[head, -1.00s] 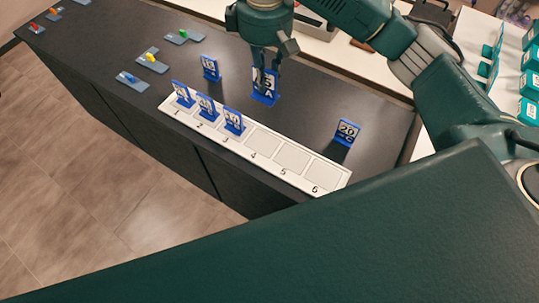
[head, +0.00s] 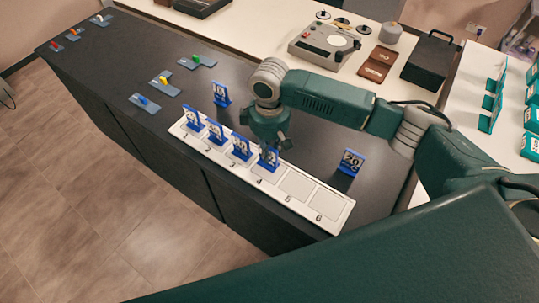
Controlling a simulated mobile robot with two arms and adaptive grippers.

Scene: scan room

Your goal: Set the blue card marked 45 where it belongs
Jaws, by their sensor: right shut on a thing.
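My right gripper (head: 270,145) is shut on a blue card (head: 269,160) with white markings. It holds the card upright at slot 4 of the white numbered rack (head: 328,213); I cannot tell whether the card touches the slot floor. Its number is partly hidden by the fingers; earlier it showed a 5 and an A. Three more blue cards stand in slot 1 (head: 191,118), slot 2 (head: 215,132) and slot 3 (head: 241,147). Slots 5 and 6 are empty. Another blue card (head: 221,95) stands behind the rack, its number unclear. My left gripper is out of view.
A blue card marked 20 (head: 350,162) stands on the dark counter (head: 320,150) right of my gripper. Grey plates with coloured pieces (head: 145,104) lie at the left. A white table behind holds a grey device (head: 324,46) and a black case (head: 431,58).

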